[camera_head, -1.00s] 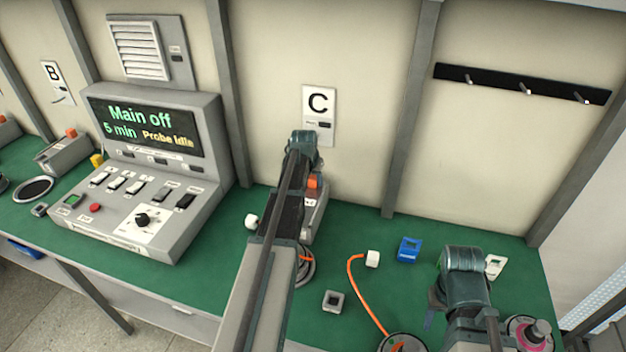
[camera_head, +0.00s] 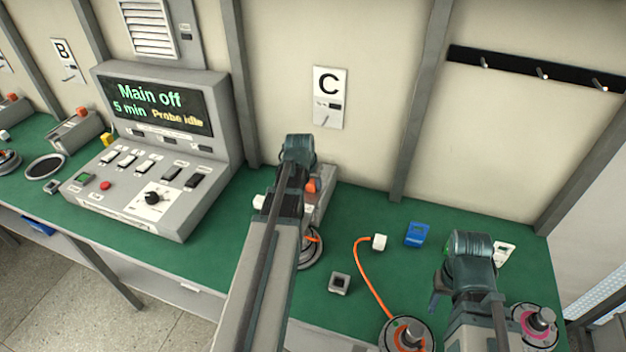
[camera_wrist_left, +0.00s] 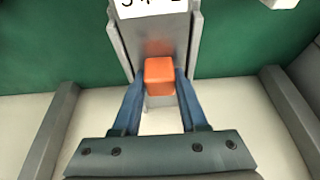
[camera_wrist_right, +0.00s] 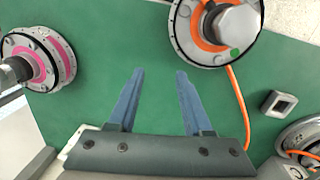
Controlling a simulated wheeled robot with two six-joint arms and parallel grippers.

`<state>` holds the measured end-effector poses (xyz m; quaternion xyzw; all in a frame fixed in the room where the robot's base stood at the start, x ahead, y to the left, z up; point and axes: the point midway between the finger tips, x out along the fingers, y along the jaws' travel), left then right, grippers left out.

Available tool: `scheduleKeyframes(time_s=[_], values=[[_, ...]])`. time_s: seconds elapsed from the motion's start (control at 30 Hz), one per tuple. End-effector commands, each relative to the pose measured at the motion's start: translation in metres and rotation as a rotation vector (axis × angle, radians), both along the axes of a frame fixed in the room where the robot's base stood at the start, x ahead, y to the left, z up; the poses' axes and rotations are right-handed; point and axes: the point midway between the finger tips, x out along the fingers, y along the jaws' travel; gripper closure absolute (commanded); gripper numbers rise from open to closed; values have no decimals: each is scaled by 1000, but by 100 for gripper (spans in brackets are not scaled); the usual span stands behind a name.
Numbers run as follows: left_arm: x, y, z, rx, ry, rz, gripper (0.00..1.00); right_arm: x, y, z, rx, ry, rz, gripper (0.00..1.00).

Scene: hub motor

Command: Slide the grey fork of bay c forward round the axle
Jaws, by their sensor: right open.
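The grey fork of bay C (camera_head: 322,205), with an orange block (camera_head: 312,186) on it, stands under the C sign, partly hidden by my left arm. In the left wrist view the orange block (camera_wrist_left: 158,76) lies between the fingertips of my left gripper (camera_wrist_left: 160,78), one finger on each side. The fingers look open; whether they touch the block I cannot tell. The fork's grey body (camera_wrist_left: 158,38) runs away beyond it. A round hub motor (camera_head: 312,250) lies in front of the fork, half hidden by my arm; its axle is not clear. My right gripper (camera_wrist_right: 160,72) is open and empty above the green bench.
A hub with an orange ring (camera_wrist_right: 215,25) and a pink-ringed hub (camera_wrist_right: 40,58) lie near my right gripper. A small grey square piece (camera_head: 339,283), a blue piece (camera_head: 417,234) and a white-tipped orange cable (camera_head: 364,270) lie on the bench. A control console (camera_head: 150,160) stands left.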

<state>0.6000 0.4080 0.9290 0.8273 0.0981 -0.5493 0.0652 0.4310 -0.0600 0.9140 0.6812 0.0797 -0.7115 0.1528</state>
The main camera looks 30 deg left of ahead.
Motion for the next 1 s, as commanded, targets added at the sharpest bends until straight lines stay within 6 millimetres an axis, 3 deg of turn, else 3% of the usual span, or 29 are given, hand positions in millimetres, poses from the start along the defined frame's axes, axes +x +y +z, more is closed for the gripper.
scheduleKeyframes(time_s=[0.07, 0.53, 0.77, 1.0], values=[[-5, -2, -1, -4, 12, 0, 45, 0, 0, 0, 0, 0, 0, 50], [-6, -2, 7, -2, 8, 0, 45, 0, 0, 8, 0, 0, 0, 50], [-15, -4, 32, -2, 8, 0, 45, 0, 0, 33, 0, 0, 0, 50], [-30, -7, 70, -2, 9, 0, 45, 0, 0, 70, 0, 0, 0, 50]])
